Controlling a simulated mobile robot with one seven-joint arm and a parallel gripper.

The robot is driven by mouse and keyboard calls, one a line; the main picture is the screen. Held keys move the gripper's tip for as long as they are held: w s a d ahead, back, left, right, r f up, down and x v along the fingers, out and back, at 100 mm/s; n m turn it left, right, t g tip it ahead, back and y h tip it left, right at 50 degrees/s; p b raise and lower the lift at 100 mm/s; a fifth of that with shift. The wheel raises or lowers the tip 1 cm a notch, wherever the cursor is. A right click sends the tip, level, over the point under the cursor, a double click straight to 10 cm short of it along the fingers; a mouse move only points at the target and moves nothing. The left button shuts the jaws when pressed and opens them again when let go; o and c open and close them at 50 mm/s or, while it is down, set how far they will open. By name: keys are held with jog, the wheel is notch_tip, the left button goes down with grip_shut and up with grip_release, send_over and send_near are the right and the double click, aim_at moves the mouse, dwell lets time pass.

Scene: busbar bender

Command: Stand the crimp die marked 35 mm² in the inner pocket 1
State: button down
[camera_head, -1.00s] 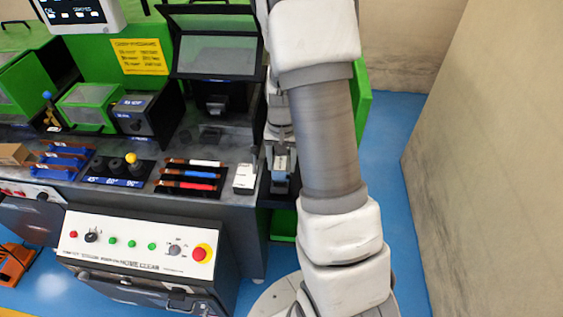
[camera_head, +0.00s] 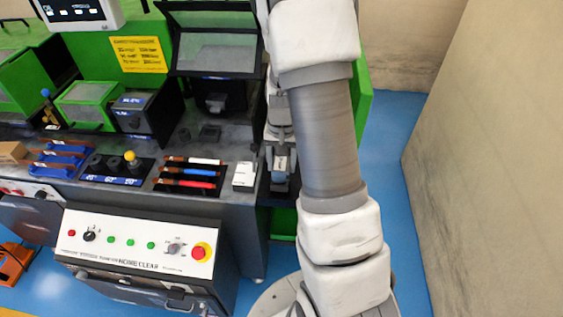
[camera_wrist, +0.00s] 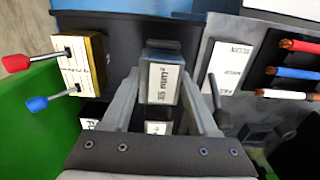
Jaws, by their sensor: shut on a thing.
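The crimp die marked 35 mm² (camera_wrist: 163,84) is a small grey block with a white label facing the wrist camera. My gripper (camera_wrist: 163,96) is shut on it, with one finger on each side. In the head view my gripper (camera_head: 280,172) is at the right end of the bench, partly hidden by my arm. Below the held die in the wrist view are dark recesses, with white labels (camera_wrist: 158,128) partly showing. I cannot tell which recess is inner pocket 1, nor whether the die touches anything.
A white printed block (camera_head: 244,176) and a black tray with coloured cables (camera_head: 190,184) lie beside the gripper. A wall (camera_head: 490,150) stands at right.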

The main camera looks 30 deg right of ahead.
aim_at(282, 163)
jog(key=shift+f+b, duration=0.75)
jog(key=shift+f, duration=0.25)
jog(key=shift+c, duration=0.4)
grip_release()
notch_tip(282, 163, up, 18)
jog(key=p, duration=0.2)
jog(key=shift+f+p, duration=0.2)
jog(key=shift+p, duration=0.1)
